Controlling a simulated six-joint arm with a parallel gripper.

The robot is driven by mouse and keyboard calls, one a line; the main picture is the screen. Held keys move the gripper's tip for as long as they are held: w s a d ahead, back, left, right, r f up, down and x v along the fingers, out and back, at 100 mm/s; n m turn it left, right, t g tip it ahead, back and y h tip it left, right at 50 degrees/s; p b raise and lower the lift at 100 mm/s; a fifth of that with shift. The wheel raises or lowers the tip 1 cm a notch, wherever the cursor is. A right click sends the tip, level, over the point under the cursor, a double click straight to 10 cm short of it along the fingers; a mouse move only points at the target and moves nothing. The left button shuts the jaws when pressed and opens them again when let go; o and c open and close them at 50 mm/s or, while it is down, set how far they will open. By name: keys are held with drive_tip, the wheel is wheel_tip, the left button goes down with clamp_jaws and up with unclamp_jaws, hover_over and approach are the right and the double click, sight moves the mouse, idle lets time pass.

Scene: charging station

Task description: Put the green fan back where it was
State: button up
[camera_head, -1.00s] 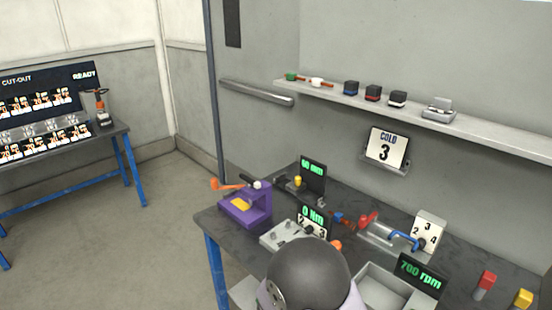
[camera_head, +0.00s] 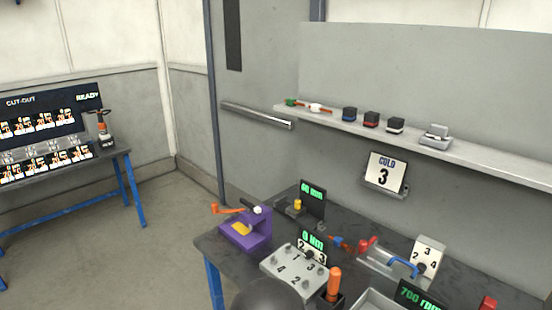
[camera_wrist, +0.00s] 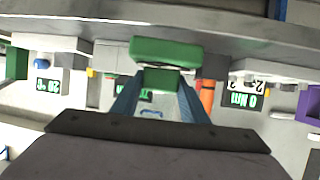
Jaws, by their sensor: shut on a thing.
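In the wrist view, my gripper (camera_wrist: 162,85) is shut on a green block-shaped thing (camera_wrist: 165,52), taken to be the green fan. Its wider part lies beyond the fingertips, and a smaller green part (camera_wrist: 162,78) sits between the two blue fingers. The grey wrist body hides the lower middle of that view. In the head view, neither my gripper nor the held green thing shows; only a dark rounded part of my arm shows at the bottom edge.
A wall shelf (camera_head: 470,166) carries a green-and-orange tool (camera_head: 292,102) and several dark cubes. The bench below holds a purple device (camera_head: 246,231), a numbered plate (camera_head: 292,270), an orange-handled tool (camera_head: 334,281) and lit displays. Another table (camera_head: 122,152) stands at left.

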wheel_tip(320, 180, up, 15)
drive_tip(key=p, duration=1.4)
